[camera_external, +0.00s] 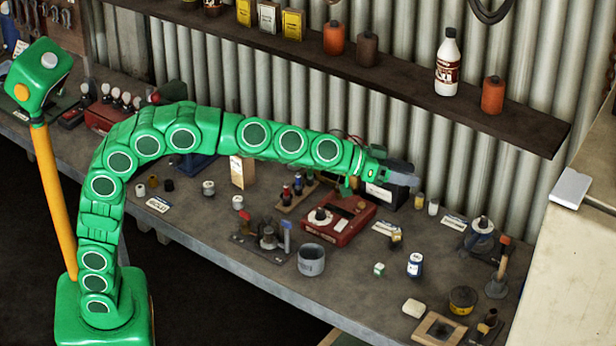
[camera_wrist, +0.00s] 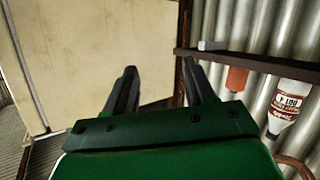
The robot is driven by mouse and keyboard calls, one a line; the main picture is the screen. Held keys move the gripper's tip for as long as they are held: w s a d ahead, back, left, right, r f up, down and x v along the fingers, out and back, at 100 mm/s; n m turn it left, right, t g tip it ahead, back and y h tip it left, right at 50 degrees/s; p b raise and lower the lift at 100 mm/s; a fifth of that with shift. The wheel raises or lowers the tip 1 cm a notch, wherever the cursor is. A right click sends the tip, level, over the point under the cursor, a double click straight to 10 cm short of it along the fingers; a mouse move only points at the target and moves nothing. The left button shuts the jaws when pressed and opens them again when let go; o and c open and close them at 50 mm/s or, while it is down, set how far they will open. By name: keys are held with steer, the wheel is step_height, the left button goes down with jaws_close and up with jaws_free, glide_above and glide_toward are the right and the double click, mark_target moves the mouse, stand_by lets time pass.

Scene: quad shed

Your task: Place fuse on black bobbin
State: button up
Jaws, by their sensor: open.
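My gripper (camera_external: 402,177) is stretched out to the right above the workbench, near the corrugated wall. In the wrist view my gripper (camera_wrist: 161,84) has its two dark fingers apart with nothing between them. A small dark cylinder (camera_external: 168,185), possibly the black bobbin, stands on the bench at the left, far from my gripper. I cannot tell for sure which thing is the fuse. Two small upright cylinders, one yellowish (camera_external: 419,201) and one pale (camera_external: 433,207), stand on the bench just beyond and below my gripper. The wrist view shows neither fuse nor bobbin.
A red device (camera_external: 336,222), a grey cup (camera_external: 311,260) and a blue-and-white can (camera_external: 415,265) stand on the crowded bench. A shelf (camera_external: 400,88) with a white bottle (camera_external: 447,65) runs above. A pale panel (camera_wrist: 95,60) fills the wrist view's left.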

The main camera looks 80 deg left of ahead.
steer(key=s+f+m+g, duration=0.1)
steer(key=s+f+g, duration=0.45)
steer(key=s, duration=0.85)
steer(key=s+f+m+g, duration=0.1)
steer(key=s+f+g, duration=0.2)
steer(key=s+f, duration=0.8)
steer(key=s+a+f+g+y, duration=0.1)
steer(key=s+a+f+g, duration=0.1)
steer(key=s, duration=1)
steer(key=s+a+f+n+g, duration=0.1)
steer(key=s+a+f+g, duration=0.2)
steer(key=s, duration=0.9)
steer(key=s+a+f+g+y, duration=0.1)
steer(key=s+a, duration=0.4)
steer(key=s, duration=0.7)
steer(key=shift+f+n+g+y, duration=0.3)
steer(key=shift+f+g, duration=0.5)
steer(key=shift+g, duration=0.05)
steer(key=shift+o, duration=0.4)
steer(key=shift+a, duration=0.1)
